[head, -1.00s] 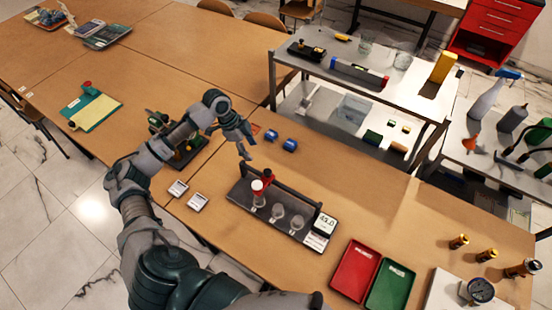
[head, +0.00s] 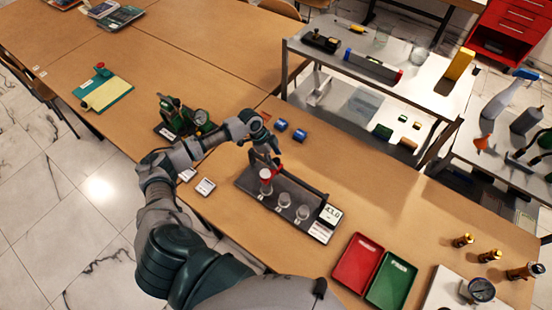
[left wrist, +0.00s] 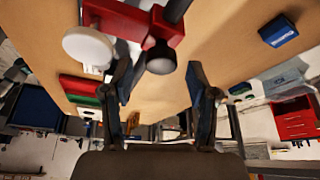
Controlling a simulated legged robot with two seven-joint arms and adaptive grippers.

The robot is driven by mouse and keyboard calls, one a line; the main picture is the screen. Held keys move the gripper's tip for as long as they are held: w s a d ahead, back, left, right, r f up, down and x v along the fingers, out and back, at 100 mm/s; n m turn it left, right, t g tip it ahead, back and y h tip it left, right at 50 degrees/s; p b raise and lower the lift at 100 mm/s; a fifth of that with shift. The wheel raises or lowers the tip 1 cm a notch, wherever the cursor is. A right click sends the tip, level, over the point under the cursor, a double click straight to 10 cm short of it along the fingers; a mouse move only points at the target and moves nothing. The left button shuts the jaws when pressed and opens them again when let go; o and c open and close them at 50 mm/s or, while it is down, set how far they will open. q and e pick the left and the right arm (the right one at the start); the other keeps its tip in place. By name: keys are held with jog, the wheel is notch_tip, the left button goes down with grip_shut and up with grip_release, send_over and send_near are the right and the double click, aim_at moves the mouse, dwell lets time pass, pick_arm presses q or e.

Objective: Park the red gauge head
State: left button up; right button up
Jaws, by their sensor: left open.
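The red gauge head (head: 267,174) sits on a dark rig (head: 245,183) with a long rail and clear round cups along it. In the left wrist view the red gauge head (left wrist: 130,22) shows close up, with a white disc (left wrist: 88,46) on one side and a dark round knob (left wrist: 161,59) pointing toward my fingers. My left gripper (head: 266,155) is just above and behind the head in the head view. In the left wrist view its two fingers (left wrist: 160,82) are apart, with the knob near the gap between them. I cannot tell whether they touch. My right gripper is not in view.
A display (head: 329,215) stands at the rig's right end. A red tray (head: 358,262) and a green tray (head: 392,284) lie to the right. Blue blocks (head: 299,135) lie behind the rig. A green device with a dial (head: 183,118) stands left.

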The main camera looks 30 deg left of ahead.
pick_arm(q)
jog(key=shift+f, duration=0.4)
jog(key=shift+w+f, duration=0.1)
jog(key=shift+f, duration=0.05)
jog(key=shift+a+f, duration=0.1)
jog(key=shift+a, duration=0.05)
jog(key=c, duration=0.8)
grip_shut()
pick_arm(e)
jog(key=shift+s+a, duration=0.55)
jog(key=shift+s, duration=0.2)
pick_arm(q)
jog(key=a, duration=0.6)
jog(key=a+b, duration=0.1)
jog(key=a, duration=0.2)
jog(key=shift+w+a, duration=0.15)
jog(key=shift+w, duration=0.25)
jog(key=shift+r, duration=0.2)
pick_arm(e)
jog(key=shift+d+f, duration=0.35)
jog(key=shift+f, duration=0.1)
